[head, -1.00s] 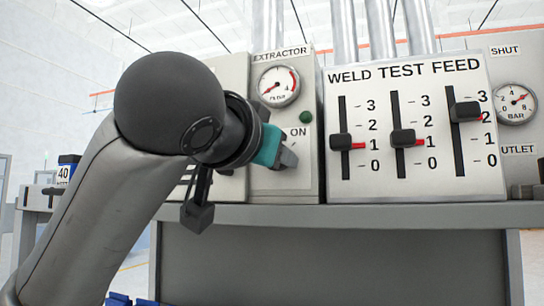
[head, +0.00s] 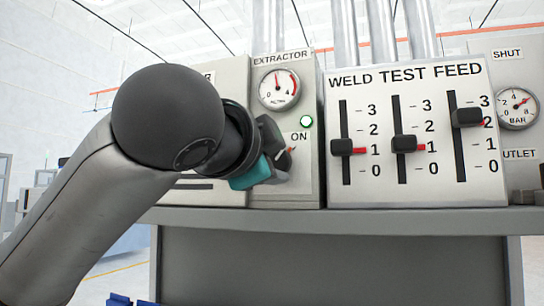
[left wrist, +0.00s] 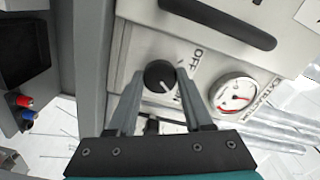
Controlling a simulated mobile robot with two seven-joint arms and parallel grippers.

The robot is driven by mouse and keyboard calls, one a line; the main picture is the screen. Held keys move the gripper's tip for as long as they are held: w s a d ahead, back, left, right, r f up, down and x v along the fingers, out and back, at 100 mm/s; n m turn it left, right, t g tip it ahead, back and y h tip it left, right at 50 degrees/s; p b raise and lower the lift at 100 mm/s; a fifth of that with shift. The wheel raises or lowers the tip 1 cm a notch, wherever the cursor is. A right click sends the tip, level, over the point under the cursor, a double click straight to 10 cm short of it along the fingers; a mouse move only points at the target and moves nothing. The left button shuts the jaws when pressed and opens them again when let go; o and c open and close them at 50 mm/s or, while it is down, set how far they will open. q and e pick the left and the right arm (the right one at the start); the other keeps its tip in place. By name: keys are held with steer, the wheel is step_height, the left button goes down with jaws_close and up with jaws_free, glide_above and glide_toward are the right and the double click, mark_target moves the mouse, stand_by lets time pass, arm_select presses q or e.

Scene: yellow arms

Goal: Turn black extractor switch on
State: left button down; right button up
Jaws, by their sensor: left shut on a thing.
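The black extractor switch (left wrist: 160,75) is a round knob with a white mark, on the grey extractor panel (head: 262,195). In the left wrist view the OFF label is above right of it and the ON label is below right. The green lamp (head: 306,122) above the ON label looks lit. My right gripper is not in view.
The extractor gauge (head: 279,88) has its needle pointing up. The weld test feed panel (head: 420,180) with three sliders is close on the right. A bar gauge (head: 516,107) is at the far right. The bench edge (head: 330,216) runs below the panels.

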arm_select(q)
steer(key=shift+m, duration=0.7)
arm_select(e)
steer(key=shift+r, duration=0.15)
arm_select(q)
steer(key=shift+c, duration=1.5)
jaws_free()
steer(key=shift+w, duration=0.1)
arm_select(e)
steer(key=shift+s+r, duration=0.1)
